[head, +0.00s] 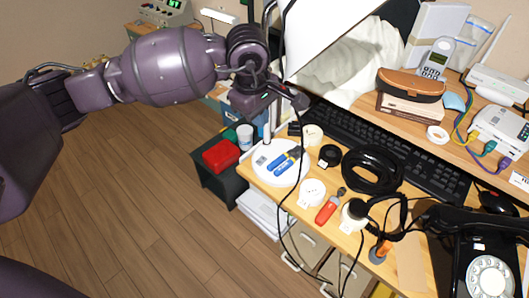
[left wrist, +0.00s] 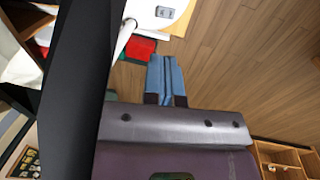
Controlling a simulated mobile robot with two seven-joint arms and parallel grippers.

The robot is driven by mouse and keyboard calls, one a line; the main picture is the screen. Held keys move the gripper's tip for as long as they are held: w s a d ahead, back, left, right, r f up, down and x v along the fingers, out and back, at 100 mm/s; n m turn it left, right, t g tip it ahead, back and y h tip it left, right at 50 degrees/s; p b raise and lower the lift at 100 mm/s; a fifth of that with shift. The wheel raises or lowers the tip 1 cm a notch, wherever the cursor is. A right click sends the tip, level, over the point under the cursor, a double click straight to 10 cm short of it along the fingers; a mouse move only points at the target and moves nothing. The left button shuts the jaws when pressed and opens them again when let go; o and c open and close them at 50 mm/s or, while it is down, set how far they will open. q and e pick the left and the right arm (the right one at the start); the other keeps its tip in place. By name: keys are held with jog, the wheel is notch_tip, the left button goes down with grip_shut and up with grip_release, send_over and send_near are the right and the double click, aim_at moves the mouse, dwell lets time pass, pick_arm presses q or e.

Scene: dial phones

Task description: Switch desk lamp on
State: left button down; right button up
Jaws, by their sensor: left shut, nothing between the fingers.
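The desk lamp has a round white base (head: 259,173) at the desk's left edge, with a small grey switch (head: 261,160) on it. A large pale panel with a dark edge (head: 325,30), which may be its shade, is at the top; I cannot tell if it is lit. The base and grey switch (left wrist: 165,12) show at the top of the left wrist view. My left gripper (left wrist: 164,78) is shut and empty, its blue fingers pointing towards the base but apart from it. In the head view my left gripper (head: 297,101) is above the base; its fingertips are unclear.
A black cable coil (head: 372,170), red-handled tool (head: 329,207), keyboard (head: 390,145) and black dial phone (head: 487,250) crowd the desk. A red box (head: 221,155) sits on a dark unit beside it. The wooden floor (head: 130,200) is clear at left.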

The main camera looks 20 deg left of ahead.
pick_arm(q)
jog(key=shift+r, duration=0.1)
pick_arm(e)
jog(key=shift+s+f, duration=0.1)
jog(key=shift+s, duration=0.1)
pick_arm(q)
jog(key=b, duration=0.4)
send_near(267, 158)
jog(key=f, duration=0.7)
jog(key=shift+w+d, duration=0.1)
jog(key=shift+w, duration=0.25)
jog(key=shift+w+f, duration=0.1)
jog(key=shift+f, duration=0.15)
pick_arm(e)
jog(key=shift+w+a+f+n, duration=0.25)
jog(key=shift+w+a+n, duration=0.2)
jog(key=shift+w+n, duration=0.25)
pick_arm(q)
jog(key=shift+w, duration=0.1)
